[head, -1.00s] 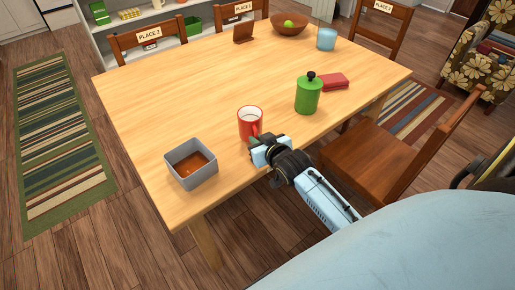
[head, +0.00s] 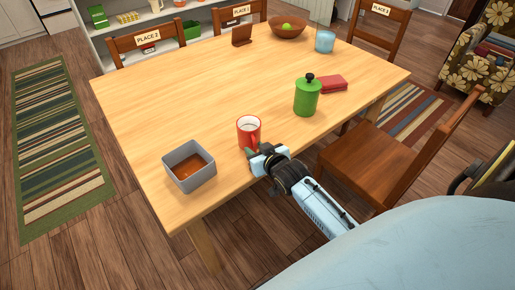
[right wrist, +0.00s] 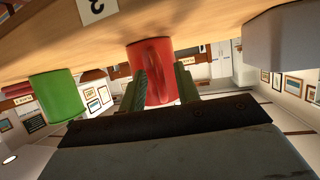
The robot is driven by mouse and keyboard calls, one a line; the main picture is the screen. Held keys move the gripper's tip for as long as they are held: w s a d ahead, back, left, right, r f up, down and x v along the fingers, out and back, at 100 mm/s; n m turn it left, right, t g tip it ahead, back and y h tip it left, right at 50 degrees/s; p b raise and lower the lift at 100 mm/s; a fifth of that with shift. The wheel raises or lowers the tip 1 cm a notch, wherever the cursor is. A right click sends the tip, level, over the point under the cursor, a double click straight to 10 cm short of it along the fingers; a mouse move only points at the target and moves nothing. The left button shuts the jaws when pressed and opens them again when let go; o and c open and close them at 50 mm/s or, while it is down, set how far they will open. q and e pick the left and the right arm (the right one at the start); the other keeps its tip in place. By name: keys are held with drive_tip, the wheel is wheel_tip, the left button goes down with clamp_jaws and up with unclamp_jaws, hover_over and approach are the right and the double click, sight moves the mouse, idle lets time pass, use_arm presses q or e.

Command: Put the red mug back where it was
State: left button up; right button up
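The red mug (head: 247,133) is upright over the near edge of the wooden table (head: 215,95), with its handle toward me. My right gripper (head: 256,155) is at its near side and appears shut on it. In the right wrist view the mug (right wrist: 154,62) fills the space between the two fingers (right wrist: 163,90). I cannot tell whether the mug's base touches the table. My left gripper is in no view.
A green canister (head: 306,98) and a red case (head: 333,84) are to the right. A blue cup (head: 324,42) and a bowl (head: 287,30) are farther back. The table's middle is clear.

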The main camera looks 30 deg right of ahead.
drive_tip(key=shift+r, duration=0.2)
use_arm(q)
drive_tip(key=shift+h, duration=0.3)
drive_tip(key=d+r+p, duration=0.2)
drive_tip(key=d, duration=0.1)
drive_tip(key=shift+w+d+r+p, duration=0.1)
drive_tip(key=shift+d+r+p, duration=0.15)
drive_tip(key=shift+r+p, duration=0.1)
use_arm(e)
drive_tip(key=v, duration=1.2)
